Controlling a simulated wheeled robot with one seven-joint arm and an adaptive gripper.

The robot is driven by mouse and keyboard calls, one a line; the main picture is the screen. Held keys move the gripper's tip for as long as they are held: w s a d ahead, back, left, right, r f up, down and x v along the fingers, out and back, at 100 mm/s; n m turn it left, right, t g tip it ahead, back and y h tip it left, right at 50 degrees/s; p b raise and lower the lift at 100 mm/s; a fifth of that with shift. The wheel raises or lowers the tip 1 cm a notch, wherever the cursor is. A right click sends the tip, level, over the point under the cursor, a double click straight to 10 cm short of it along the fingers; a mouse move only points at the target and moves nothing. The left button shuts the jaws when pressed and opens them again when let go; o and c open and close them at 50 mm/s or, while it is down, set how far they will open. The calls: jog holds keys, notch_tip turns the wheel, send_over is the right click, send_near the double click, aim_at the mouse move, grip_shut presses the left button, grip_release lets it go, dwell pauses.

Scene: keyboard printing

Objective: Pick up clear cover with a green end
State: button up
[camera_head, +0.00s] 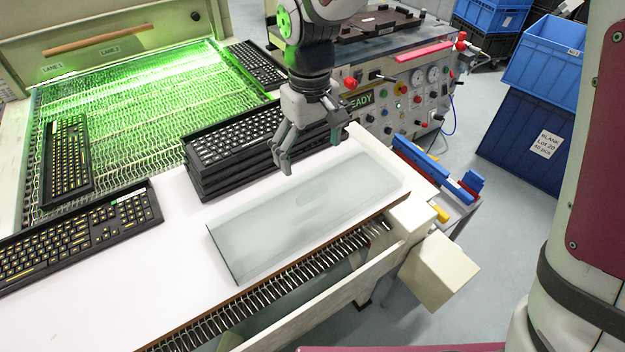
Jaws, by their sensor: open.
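A clear, flat rectangular cover (255,235) lies on the white table near its front right edge. It has a faint grey-green tint and a darker left edge; I cannot make out a distinctly green end. A pale oval patch shows near its middle. My gripper (308,150) is open and empty, pointing down above the far side of the cover, beside a stack of keyboards. It appears apart from the cover.
A stack of black keyboards (205,180) stands just behind the cover. Another keyboard (75,235) lies at left, and others rest on the green-lit conveyor (150,100). A control panel (405,95) and blue crates (525,130) stand behind. White table (165,265) is bare left of the cover.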

aim_at(312, 190)
jog(key=f, duration=1.2)
jog(key=shift+s+d, duration=0.1)
jog(key=shift+d, duration=0.1)
jog(key=c, duration=1.4)
jog(key=shift+o, duration=0.2)
jog(key=shift+r, duration=0.4)
jog(key=r, duration=0.3)
jog(key=shift+s+a, duration=0.15)
jog(key=shift+a, duration=0.2)
jog(key=s+a, duration=0.2)
jog(key=a, duration=0.2)
jog(key=s+a, duration=0.2)
jog(key=a, duration=0.3)
jog(key=s+a+r+b, duration=0.1)
jog(key=s+a, duration=0.2)
jog(key=a, duration=0.1)
jog(key=shift+a, duration=0.3)
